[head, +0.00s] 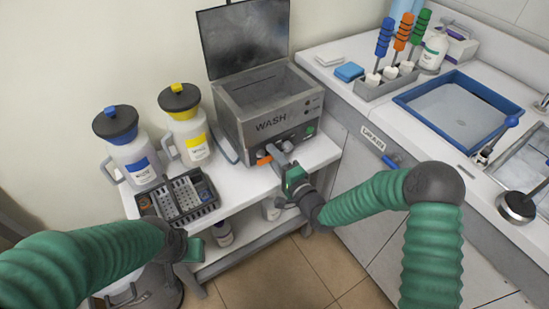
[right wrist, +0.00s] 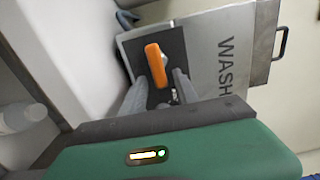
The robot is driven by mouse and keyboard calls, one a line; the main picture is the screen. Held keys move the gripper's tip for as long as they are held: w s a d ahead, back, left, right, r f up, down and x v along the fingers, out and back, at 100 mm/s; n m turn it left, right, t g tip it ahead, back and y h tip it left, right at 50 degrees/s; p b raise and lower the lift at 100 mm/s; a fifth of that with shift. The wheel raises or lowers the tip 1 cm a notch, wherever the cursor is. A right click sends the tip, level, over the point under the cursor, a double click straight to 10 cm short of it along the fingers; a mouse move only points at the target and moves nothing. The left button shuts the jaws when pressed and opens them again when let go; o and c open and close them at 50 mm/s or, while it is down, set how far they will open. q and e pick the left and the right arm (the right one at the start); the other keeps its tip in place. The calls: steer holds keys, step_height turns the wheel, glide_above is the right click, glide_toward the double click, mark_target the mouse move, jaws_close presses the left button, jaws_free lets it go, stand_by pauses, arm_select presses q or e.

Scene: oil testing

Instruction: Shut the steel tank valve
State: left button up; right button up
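The steel wash tank (head: 270,110) stands on the white cart with its lid up. Its orange valve handle (head: 264,160) is on the lower front; the handle (right wrist: 157,65) also shows in the right wrist view, against a dark panel of the tank (right wrist: 207,48). My right gripper (head: 278,152) is at the tank front, just right of the handle. In the right wrist view its fingers (right wrist: 158,88) are apart, with the handle ahead between them; contact cannot be told. My left gripper (head: 192,250) is low at the cart's front left, away from the tank; its fingers are unclear.
Blue-lidded (head: 129,150) and yellow-lidded (head: 187,125) jugs stand left of the tank. A grey rack (head: 180,200) is before them. The counter at right holds a blue-rimmed tray (head: 440,115) and colored-handled tools (head: 402,35). Open floor (head: 300,275) lies below.

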steer(key=p+v, duration=0.2)
steer(key=v, duration=1.4)
steer(key=shift+s+d, duration=0.25)
steer(key=shift+s, duration=0.05)
steer(key=shift+f, duration=0.15)
steer(key=s+d+f+n+g+h, duration=0.2)
steer(key=d+f+n+g+h, duration=0.45)
steer(key=n, duration=0.25)
steer(key=s+d+r+n+g+h, duration=0.3)
steer(key=s+r+g, duration=0.3)
steer(key=s, duration=0.6)
step_height(320, 180, up, 18)
steer(key=p, duration=1.8)
steer(key=shift+s, duration=0.25)
steer(key=shift+g+y, duration=0.25)
